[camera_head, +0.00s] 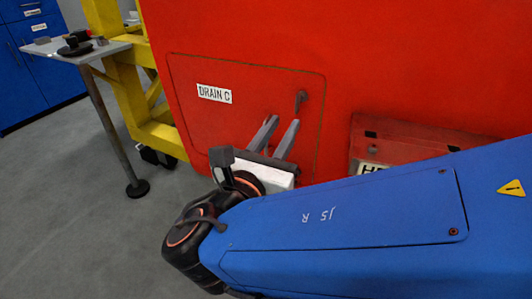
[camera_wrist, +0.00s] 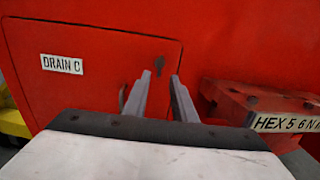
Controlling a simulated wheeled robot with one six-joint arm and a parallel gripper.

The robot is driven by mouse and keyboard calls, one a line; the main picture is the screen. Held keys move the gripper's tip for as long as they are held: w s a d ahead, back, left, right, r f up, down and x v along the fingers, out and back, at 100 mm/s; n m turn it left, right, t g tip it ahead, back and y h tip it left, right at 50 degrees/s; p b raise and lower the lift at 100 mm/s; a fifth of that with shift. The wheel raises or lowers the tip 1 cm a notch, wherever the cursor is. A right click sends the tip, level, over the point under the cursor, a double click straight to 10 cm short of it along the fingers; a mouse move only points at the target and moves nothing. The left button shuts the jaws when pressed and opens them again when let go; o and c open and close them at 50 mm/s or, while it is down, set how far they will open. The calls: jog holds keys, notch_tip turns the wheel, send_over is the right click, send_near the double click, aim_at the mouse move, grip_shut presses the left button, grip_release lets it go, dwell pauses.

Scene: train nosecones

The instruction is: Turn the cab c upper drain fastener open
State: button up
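The drain panel (camera_head: 215,125) is a red hatch with a thin outline and a white "DRAIN C" label; it also shows in the wrist view (camera_wrist: 95,95). The upper fastener (camera_head: 300,98) is a small dark latch near the panel's upper right corner, its longer part roughly upright. In the wrist view the fastener (camera_wrist: 159,63) shows just beyond and between my fingertips. My gripper (camera_head: 284,120) is open, its two grey fingers apart and empty. In the head view its fingertips lie just below the fastener; contact is not visible. A dark bit (camera_wrist: 122,95) left of the fingers is unclear.
A red box (camera_wrist: 262,105) labelled "HEX 5 6 N" sticks out right of the panel, near my gripper. A yellow frame (camera_head: 122,75) and a small grey table (camera_head: 75,50) with items stand at left. Grey floor is clear at lower left.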

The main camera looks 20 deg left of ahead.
jog(key=s, duration=0.7)
jog(key=shift+s+f, duration=0.15)
jog(key=shift+f, duration=0.15)
